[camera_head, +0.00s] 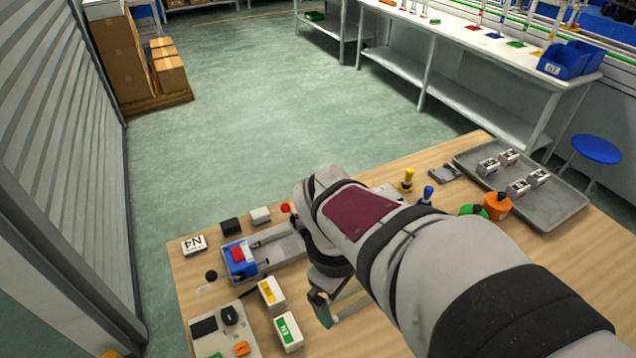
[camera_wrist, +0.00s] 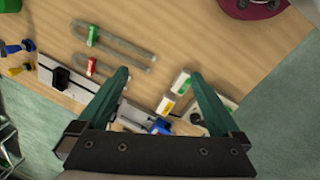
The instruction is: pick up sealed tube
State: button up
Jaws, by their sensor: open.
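My gripper (camera_wrist: 158,78) is open and empty, its two teal fingers apart above the wooden table. In the head view my gripper (camera_head: 334,312) points down near the table's front, partly hidden by my arm. In the wrist view a bent grey tube-like piece with a green block (camera_wrist: 92,36) lies beyond the fingertips, to the left. A similar piece with a red block (camera_wrist: 91,66) lies nearer the left finger. I cannot tell which, if either, is the sealed tube. No tube is clear in the head view, where my arm hides the middle of the table.
A blue device with a red top (camera_head: 238,256) and grey rails stands left of my gripper. White boxes with yellow (camera_head: 271,293) and green (camera_head: 288,332) labels stand nearby. A grey tray (camera_head: 560,205) with several small blocks is at the right. Bare wood shows beyond the fingertips.

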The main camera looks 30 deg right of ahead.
jog(key=w+d+f+n+h, duration=0.2)
jog(key=w+d+f+n, duration=0.15)
jog(key=d+n, duration=0.35)
jog(key=w+d+f+n+h, duration=0.1)
jog(key=w+d+f+n, duration=0.1)
jog(key=w+d+n, duration=0.4)
jog(key=shift+n, duration=0.5)
jog(key=x, duration=0.5)
jog(key=s+x, duration=0.1)
jog(key=x, duration=1)
jog(key=shift+s+d, duration=0.35)
jog(key=shift+r, duration=0.1)
jog(key=c, duration=1.4)
jog(key=shift+o, duration=0.2)
